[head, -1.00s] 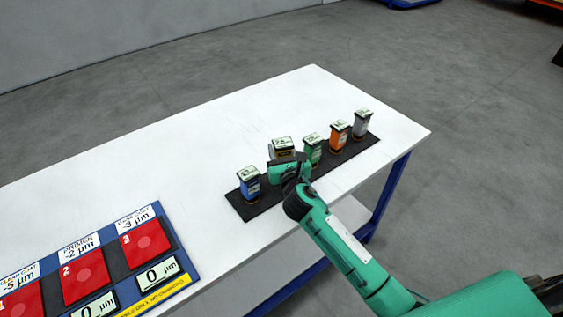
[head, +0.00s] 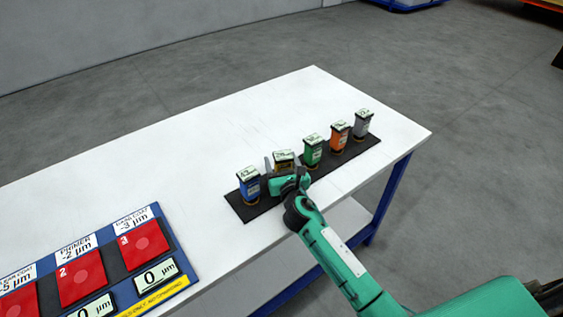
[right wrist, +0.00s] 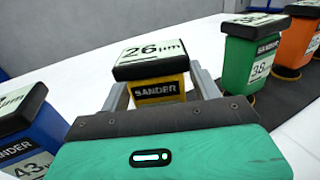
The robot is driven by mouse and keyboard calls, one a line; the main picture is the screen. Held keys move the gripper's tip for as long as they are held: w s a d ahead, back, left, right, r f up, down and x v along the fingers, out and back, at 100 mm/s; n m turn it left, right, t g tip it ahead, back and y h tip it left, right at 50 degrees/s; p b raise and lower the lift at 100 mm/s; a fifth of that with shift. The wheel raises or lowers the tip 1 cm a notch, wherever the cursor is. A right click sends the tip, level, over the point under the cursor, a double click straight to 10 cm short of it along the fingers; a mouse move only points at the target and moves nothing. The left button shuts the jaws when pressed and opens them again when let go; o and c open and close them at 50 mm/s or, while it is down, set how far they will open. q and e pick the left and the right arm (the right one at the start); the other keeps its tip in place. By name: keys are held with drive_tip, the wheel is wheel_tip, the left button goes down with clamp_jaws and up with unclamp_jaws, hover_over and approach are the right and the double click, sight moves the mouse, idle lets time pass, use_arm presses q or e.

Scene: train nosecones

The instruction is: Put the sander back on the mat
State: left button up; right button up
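The yellow sander (head: 283,168), with a black top and a "26 µm" label, appears upright in the row on the black mat (head: 250,212); its base is hidden behind my gripper. It also shows in the right wrist view (right wrist: 158,90). My right gripper (head: 283,168) is at the sander, with one grey finger on each side of it. In the right wrist view the fingers stand apart from the sander's sides, so the gripper looks open around it. My left gripper is not in view.
A blue sander (head: 249,187) stands close to the left of my gripper. Green (head: 313,154), orange (head: 339,137) and grey (head: 362,125) sanders stand to the right on the mat. A blue panel with red pads (head: 142,240) lies on the white table (head: 200,150). The table's rear is clear.

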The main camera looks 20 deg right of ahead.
drive_tip(key=shift+r, duration=0.1)
drive_tip(key=shift+s, duration=0.15)
drive_tip(key=s, duration=0.7)
drive_tip(key=s+b, duration=0.1)
drive_tip(key=s, duration=0.3)
drive_tip(key=shift+s+a, duration=0.25)
drive_tip(key=shift+s, duration=0.1)
